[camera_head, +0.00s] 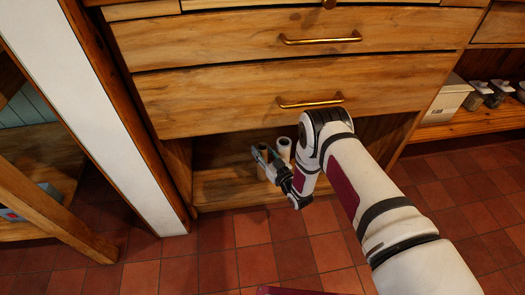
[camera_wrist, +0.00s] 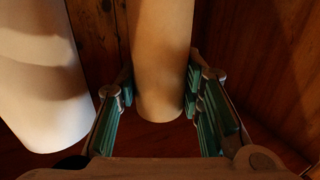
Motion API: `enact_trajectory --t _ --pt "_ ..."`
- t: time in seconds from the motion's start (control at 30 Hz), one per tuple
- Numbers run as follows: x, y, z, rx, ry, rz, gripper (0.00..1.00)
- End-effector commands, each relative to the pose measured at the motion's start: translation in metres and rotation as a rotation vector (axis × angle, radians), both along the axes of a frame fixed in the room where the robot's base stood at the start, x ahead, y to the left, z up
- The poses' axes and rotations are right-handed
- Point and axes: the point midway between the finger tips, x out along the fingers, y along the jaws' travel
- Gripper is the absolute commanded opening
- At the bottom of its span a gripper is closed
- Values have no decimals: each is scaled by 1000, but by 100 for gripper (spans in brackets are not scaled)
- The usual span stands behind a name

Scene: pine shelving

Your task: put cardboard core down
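The cardboard core (camera_wrist: 162,60) is a tan cylinder between the finger pads of my gripper (camera_wrist: 160,100) in the wrist view. The green pads meet it on both sides, so my gripper is shut on it. In the head view my gripper (camera_head: 266,160) is inside the open bay under the drawers, and the core is mostly hidden by the fingers. I cannot tell whether the core touches the bay floor.
A white roll (camera_wrist: 40,80) stands close beside the core; it shows in the head view (camera_head: 284,148) too. The wooden bay floor (camera_head: 225,188) is bare at left. Drawers (camera_head: 290,90) with brass handles overhang the bay. A white-faced post (camera_head: 95,110) stands at left.

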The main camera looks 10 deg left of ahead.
Motion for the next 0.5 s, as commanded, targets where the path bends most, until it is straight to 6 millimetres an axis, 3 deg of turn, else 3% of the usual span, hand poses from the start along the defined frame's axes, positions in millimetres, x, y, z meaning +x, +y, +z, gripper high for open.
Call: enact_trajectory --t 0.5 --pt "-6 -6 4 -1 2 -1 52"
